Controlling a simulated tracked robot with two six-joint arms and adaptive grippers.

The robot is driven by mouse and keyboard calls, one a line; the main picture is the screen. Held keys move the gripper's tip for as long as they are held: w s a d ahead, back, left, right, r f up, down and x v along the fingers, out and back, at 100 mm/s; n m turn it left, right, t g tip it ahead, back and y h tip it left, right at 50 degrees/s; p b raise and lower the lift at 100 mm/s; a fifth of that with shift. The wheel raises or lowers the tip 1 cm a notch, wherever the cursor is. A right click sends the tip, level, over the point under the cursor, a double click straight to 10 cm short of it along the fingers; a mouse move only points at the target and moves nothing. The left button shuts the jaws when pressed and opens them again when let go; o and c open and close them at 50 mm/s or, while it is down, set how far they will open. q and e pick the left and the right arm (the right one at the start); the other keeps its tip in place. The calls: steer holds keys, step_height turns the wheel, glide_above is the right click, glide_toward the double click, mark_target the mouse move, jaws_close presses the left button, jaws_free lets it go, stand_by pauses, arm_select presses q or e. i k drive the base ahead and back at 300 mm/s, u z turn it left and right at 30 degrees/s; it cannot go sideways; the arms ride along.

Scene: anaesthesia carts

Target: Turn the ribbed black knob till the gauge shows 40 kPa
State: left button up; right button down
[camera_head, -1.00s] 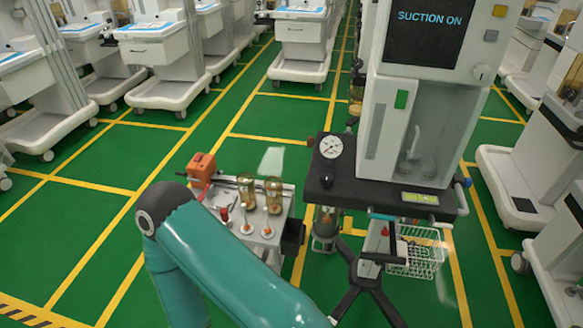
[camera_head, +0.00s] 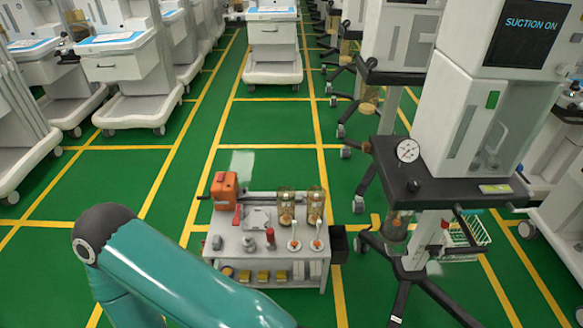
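The round white gauge (camera_head: 408,151) stands at the left end of the dark shelf (camera_head: 450,192) on the suction cart at right. Its needle and scale are too small to read. A small black knob (camera_head: 413,186) sits on the shelf just in front of the gauge; its ribs cannot be made out. A screen (camera_head: 524,38) above reads "SUCTION ON". A teal arm link of mine crosses the lower left, well away from the gauge and knob. Neither gripper shows in the view.
A low white trolley (camera_head: 270,270) stands left of the suction cart, with an orange device (camera_head: 224,190) and amber jars (camera_head: 315,204) on it. A dark bin (camera_head: 339,240) hangs at its right side. Green floor with yellow lines is open behind it. More carts line both sides.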

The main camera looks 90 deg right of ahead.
mark_target(413, 185)
steer(key=u, duration=0.25)
steer(key=i, duration=0.7)
steer(key=z, duration=1.15)
steer(key=i, duration=0.15)
steer(key=z, duration=2.35)
steer(key=i, duration=0.3)
steer(key=z, duration=1.75)
steer(key=k, duration=0.6)
steer(key=z, duration=0.45)
steer(key=i, duration=1.6)
steer(key=u, duration=0.55)
